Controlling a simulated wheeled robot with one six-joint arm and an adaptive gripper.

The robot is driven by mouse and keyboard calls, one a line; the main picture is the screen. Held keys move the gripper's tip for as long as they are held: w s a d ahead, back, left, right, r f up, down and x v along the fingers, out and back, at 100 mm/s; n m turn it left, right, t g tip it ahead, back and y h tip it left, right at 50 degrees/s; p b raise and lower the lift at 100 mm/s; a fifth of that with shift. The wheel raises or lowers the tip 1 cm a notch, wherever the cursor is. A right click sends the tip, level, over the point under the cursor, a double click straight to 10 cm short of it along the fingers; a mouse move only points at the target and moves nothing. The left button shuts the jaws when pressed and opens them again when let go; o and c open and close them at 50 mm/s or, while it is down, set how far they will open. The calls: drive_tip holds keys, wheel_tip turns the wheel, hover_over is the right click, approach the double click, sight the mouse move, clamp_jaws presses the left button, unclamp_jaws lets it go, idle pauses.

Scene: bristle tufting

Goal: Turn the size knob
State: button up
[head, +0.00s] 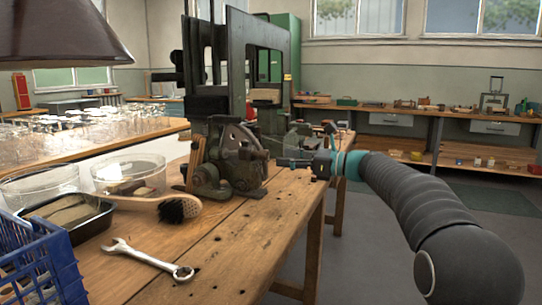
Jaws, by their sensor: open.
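A dark green-grey cast machine (232,160) with a curved, perforated plate stands on the wooden workbench. A small dark knob-like part (260,154) sticks out on its right side; I cannot tell for certain that it is the size knob. My gripper (281,162) reaches in from the right, its dark fingers pointing left at this part. The jaws are open and look empty. The fingertips are close to the knob-like part; whether they touch it or stand around it is too small to tell.
A wooden-handled brush (180,208), a wrench (148,260), a black tray (72,216), glass dishes (128,174) and a blue crate (35,262) occupy the bench's left. A tall dark frame (237,70) rises behind the machine. The bench's front right (262,225) is clear.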

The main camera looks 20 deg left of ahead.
sight(268, 155)
drive_tip(key=shift+w+a, duration=0.2)
drive_tip(key=shift+a, duration=2.45)
drive_tip(key=shift+c, duration=0.2)
clamp_jaws()
